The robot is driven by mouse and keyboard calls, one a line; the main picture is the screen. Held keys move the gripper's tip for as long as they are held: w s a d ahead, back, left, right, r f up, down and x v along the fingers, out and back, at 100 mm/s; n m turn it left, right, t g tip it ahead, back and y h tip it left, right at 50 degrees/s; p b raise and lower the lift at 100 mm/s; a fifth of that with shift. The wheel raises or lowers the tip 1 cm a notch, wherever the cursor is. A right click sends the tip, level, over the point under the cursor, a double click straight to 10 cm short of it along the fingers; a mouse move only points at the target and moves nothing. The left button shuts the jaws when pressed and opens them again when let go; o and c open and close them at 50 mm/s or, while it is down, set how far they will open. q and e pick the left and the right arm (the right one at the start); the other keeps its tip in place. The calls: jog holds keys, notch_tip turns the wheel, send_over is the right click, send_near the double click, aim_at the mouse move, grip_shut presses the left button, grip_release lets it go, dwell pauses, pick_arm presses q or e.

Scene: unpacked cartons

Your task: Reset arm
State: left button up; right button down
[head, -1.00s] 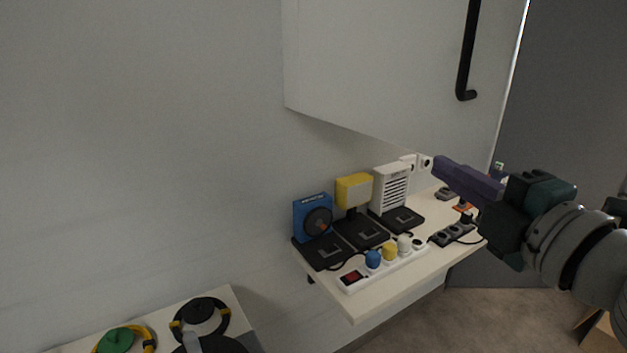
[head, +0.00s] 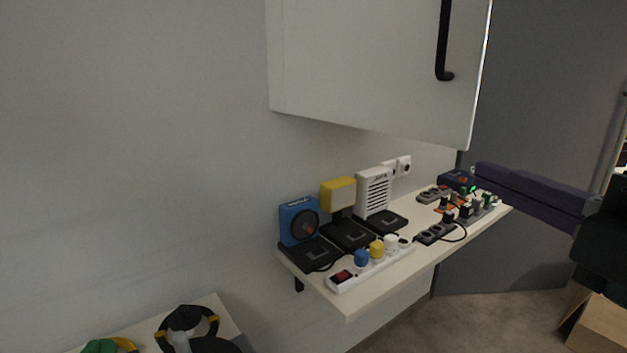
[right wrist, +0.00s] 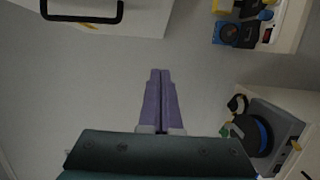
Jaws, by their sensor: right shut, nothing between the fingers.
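My right gripper (head: 480,170) comes in from the right in the head view, with long purple fingers that lie together. In the right wrist view the two fingers (right wrist: 160,75) point away side by side, shut, with nothing between them. The fingertips appear over or beside the far right end of the shelf in the head view; I cannot tell the gap, but no contact is clear. My left gripper is in neither view.
A white shelf (head: 352,306) holds a white power strip (head: 340,283), a blue device (head: 293,222), a yellow one (head: 338,192), a white one (head: 372,190) and several plugs. A white cabinet (head: 370,70) hangs above. A cardboard box (head: 600,328) stands at lower right.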

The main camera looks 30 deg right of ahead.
jog(key=s+d+f+m+g+h, duration=0.1)
jog(key=d+f+m+g+h, duration=0.4)
jog(key=m, duration=0.6)
jog(key=s+a+f+m+g+y, duration=0.25)
jog(key=a+f+m+g, duration=0.2)
jog(key=a+f, duration=0.3)
jog(key=s+a+f+n+g+y+p, duration=0.1)
jog(key=s+a+g+y, duration=0.15)
jog(key=a, duration=0.35)
jog(key=s+a+f+g+y+p, duration=0.1)
jog(key=s+a+g+y+p, duration=0.15)
jog(key=s+a, duration=0.2)
notch_tip(320, 180, up, 35)
jog(key=p, duration=3.4)
jog(key=shift+w+a, duration=0.15)
jog(key=shift+w, duration=0.15)
